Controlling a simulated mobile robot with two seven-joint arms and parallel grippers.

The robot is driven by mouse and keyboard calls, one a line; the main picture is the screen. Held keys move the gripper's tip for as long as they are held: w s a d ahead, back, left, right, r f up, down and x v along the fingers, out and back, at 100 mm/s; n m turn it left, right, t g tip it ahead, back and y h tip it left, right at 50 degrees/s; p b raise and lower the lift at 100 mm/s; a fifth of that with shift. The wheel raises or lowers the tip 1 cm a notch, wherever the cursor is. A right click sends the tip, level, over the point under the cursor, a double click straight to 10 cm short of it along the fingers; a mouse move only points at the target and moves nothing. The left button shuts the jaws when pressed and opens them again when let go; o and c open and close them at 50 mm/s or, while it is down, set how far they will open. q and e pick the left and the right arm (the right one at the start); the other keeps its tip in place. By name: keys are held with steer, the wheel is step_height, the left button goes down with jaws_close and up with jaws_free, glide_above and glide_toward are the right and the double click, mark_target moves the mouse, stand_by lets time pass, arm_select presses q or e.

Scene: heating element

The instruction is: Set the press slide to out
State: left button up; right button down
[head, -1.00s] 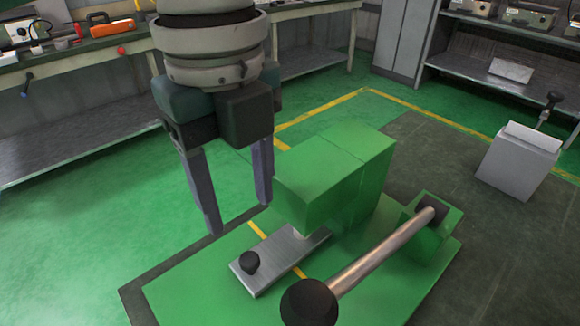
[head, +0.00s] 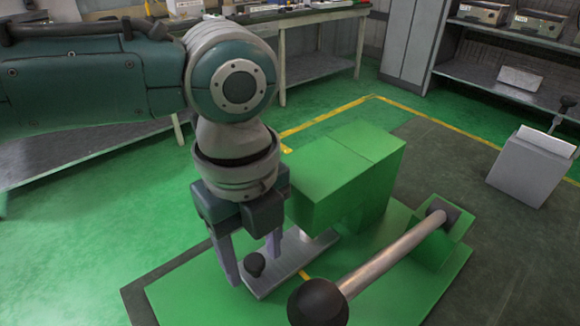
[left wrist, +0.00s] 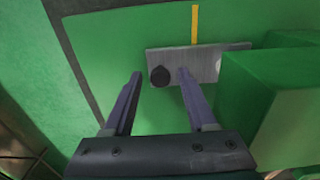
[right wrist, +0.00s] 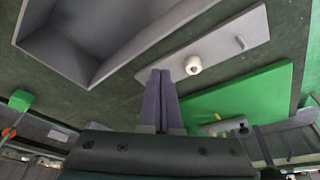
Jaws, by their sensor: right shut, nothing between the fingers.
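The press slide (head: 290,269) is a flat grey metal plate with a black knob (head: 254,264) at its outer end. It sticks out from under the green press block (head: 345,184). My left gripper (head: 253,270) points down at the slide's outer end, open. In the left wrist view the slide (left wrist: 209,62) lies beyond the fingers, and the knob (left wrist: 160,76) shows between the fingertips. I cannot tell whether a finger touches it. My right gripper (right wrist: 161,72) is shut and empty, seen only in the right wrist view.
A lever with a metal rod (head: 390,263) and black ball end (head: 317,303) stands right of the slide on the green base (head: 190,290). A grey box (head: 529,170) stands at right. In the right wrist view, a grey plate (right wrist: 225,52) bears a white knob (right wrist: 193,65).

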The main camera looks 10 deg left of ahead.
arm_select(q)
jaws_close()
stand_by(1.2)
